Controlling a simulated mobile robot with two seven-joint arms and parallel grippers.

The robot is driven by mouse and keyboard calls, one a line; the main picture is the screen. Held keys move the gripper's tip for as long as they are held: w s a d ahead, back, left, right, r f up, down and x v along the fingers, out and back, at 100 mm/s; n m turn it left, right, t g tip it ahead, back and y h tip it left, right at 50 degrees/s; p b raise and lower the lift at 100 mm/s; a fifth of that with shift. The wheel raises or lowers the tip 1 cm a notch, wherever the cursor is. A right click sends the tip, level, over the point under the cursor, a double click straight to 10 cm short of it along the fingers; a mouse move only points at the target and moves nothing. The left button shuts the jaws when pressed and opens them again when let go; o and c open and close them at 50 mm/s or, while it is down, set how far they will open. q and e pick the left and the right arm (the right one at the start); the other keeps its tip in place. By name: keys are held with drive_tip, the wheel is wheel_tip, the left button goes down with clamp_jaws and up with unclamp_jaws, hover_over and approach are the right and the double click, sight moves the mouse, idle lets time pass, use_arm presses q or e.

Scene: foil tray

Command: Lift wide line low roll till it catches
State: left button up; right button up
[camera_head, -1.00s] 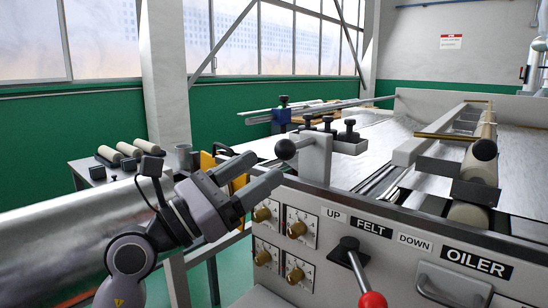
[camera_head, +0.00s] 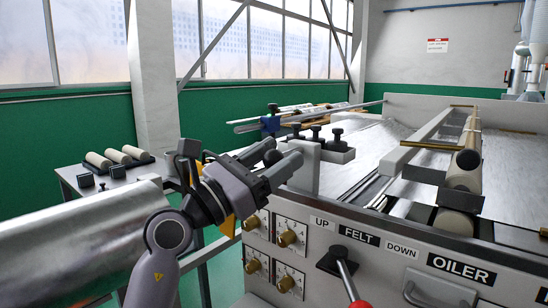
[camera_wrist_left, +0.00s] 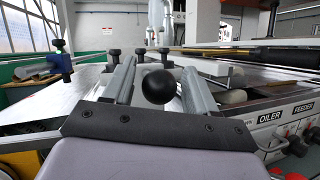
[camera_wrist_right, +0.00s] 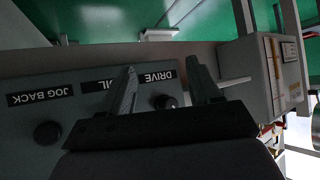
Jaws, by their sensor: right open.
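A black ball knob (camera_head: 272,157) sticks out from a grey bracket (camera_head: 307,166) on the front of the machine. My left gripper (camera_head: 285,160) is open at the knob. In the left wrist view the ball (camera_wrist_left: 159,87) shows between the two fingers, with gaps on both sides. On the oiler, a beige roll with a dark end (camera_head: 464,172) sits above another beige roll (camera_head: 455,222); I cannot tell which roll the knob moves. My right gripper (camera_wrist_right: 160,88) is open in the right wrist view, in front of a panel with a black button (camera_wrist_right: 165,101) near a DRIVE label.
A red-tipped lever (camera_head: 341,264) stands under the FELT label. Brass dials (camera_head: 285,238) sit on the front panel below my left gripper. A large metal roll (camera_head: 80,232) is at left. Several loose beige rolls (camera_head: 115,156) lie on a side table behind.

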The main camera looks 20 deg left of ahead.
use_arm(q)
clamp_jaws()
idle(1.2)
